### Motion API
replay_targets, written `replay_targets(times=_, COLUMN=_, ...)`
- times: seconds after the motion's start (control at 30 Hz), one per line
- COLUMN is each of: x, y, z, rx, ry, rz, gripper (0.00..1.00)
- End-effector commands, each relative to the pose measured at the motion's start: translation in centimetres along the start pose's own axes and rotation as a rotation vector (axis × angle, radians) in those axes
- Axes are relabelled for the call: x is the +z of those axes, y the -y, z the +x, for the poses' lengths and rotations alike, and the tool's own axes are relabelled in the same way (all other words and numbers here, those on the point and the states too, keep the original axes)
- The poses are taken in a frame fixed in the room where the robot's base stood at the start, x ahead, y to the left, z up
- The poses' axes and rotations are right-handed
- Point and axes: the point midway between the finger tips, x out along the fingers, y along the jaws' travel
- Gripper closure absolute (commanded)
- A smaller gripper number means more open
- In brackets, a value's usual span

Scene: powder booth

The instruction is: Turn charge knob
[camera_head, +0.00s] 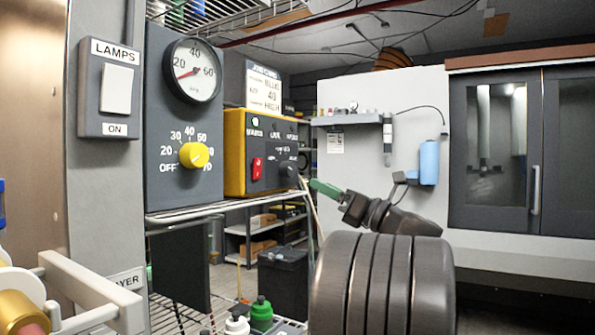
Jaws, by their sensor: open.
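A yellow-framed control unit (234,154) stands on a wire shelf left of centre. Its dark face carries a red switch (257,169) and, to the right, a small dark knob (288,169) with markings around it. The small lettering is hard to read, so I cannot be sure that this is the charge knob, nor tell its setting. My gripper (318,186), with green fingers, points left, to the right of and slightly below the dark knob, apparently apart from it. It is open and looks empty. The gap between its fingers is hard to see from this side.
A grey panel (160,110) with a gauge (194,70) and a yellow knob (194,155) stands left of the unit. A card (263,88) stands on the unit. Bottles (261,314) stand below. A lamp switch (116,90) is at left, a grey cabinet (500,160) at right.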

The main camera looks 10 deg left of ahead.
Motion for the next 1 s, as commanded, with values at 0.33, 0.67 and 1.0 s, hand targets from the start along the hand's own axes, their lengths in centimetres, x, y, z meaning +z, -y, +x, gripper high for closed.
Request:
replay_targets(times=0.33, x=0.1, y=-0.1, z=7.0, rx=0.003, ry=0.0, rz=0.003, gripper=0.42)
replay_targets(times=0.67, x=0.0, y=0.0, z=9.0, rx=-0.001, ry=0.0, rz=0.002, gripper=0.42)
replay_targets(times=1.0, x=0.0, y=0.0, z=9.0, rx=-0.001, ry=0.0, rz=0.002, gripper=0.69)
